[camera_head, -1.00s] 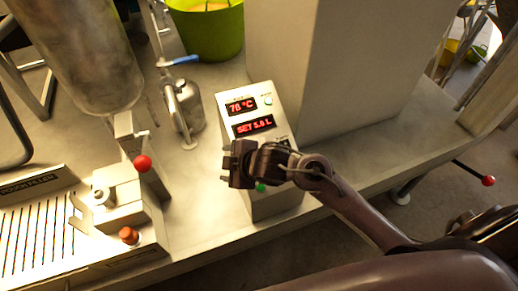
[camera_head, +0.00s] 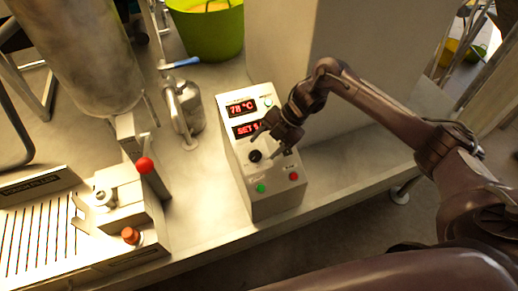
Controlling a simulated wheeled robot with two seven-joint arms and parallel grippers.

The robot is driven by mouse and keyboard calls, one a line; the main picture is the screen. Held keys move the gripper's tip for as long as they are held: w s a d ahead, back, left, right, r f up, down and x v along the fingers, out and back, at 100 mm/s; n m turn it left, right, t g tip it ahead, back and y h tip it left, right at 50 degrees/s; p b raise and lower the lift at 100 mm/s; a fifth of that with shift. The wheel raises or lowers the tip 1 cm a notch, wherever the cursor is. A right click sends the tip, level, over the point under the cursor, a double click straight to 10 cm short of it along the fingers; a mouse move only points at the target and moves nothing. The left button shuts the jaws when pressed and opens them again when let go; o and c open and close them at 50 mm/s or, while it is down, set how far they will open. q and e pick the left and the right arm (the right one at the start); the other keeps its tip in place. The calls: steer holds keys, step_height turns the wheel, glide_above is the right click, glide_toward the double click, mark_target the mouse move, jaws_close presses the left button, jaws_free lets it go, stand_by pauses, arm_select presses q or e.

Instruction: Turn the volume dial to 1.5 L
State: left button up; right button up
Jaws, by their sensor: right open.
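The control box (camera_head: 238,166) stands on the counter in the middle of the view. Its upper display (camera_head: 241,108) reads 78 °C. Its lower display (camera_head: 247,129) reads "SET 5." with the rest hidden behind my right gripper. The black volume dial (camera_head: 255,156) sits below that display. My right gripper (camera_head: 268,146) is open and empty, its fingers over the panel just up and right of the dial. I cannot tell whether a finger touches it. My left gripper is not in view.
A green button (camera_head: 261,188) and a red button (camera_head: 293,176) lie below the dial. A red-knobbed lever (camera_head: 144,165) and a slotted drip tray (camera_head: 35,232) stand at left. A metal canister (camera_head: 188,107) is behind, near a green bucket (camera_head: 209,33). A pale block (camera_head: 300,60) rises behind right.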

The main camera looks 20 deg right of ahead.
mark_target(257, 154)
steer(key=shift+p+x, duration=0.45)
steer(key=shift+x, duration=1.6)
steer(key=c, duration=1)
steer(key=shift+w, duration=0.1)
